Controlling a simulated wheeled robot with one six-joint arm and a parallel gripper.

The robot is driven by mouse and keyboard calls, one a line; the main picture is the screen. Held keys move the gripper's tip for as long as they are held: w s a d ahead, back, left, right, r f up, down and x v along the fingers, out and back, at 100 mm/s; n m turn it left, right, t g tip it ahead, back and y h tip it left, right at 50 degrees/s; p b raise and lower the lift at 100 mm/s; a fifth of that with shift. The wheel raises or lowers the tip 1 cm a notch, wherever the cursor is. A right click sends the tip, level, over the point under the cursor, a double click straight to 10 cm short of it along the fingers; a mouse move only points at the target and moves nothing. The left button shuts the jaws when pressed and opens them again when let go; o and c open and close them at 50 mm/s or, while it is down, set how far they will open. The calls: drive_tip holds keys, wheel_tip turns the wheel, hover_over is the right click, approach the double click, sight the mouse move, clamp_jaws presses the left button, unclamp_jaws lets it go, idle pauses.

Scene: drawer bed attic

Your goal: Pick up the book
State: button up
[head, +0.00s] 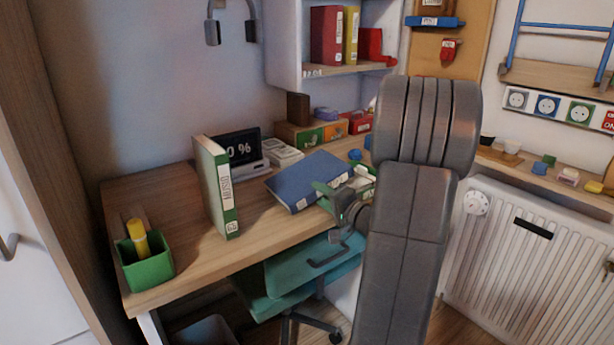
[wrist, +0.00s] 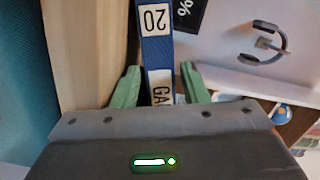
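A blue book (head: 303,180) lies tilted on the wooden desk, its labelled spine towards the front. In the wrist view, the blue spine (wrist: 156,55) with white labels runs between the two green fingertips of my gripper (wrist: 160,78). The fingers are apart, one on each side of the spine, and do not look closed on it. Their exact depth over the book is hard to tell. A green-and-white book (head: 221,187) stands upright on the desk to the left.
A green pen cup (head: 146,262) stands at the desk's left front. A screen reading a percentage (head: 238,149) and small boxes (head: 300,134) are behind the books. A teal chair (head: 300,268) is under the front edge. A radiator (head: 530,240) is at right. The desk's left part has bare room.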

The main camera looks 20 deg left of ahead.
clamp_jaws()
drive_tip(key=shift+r, duration=0.1)
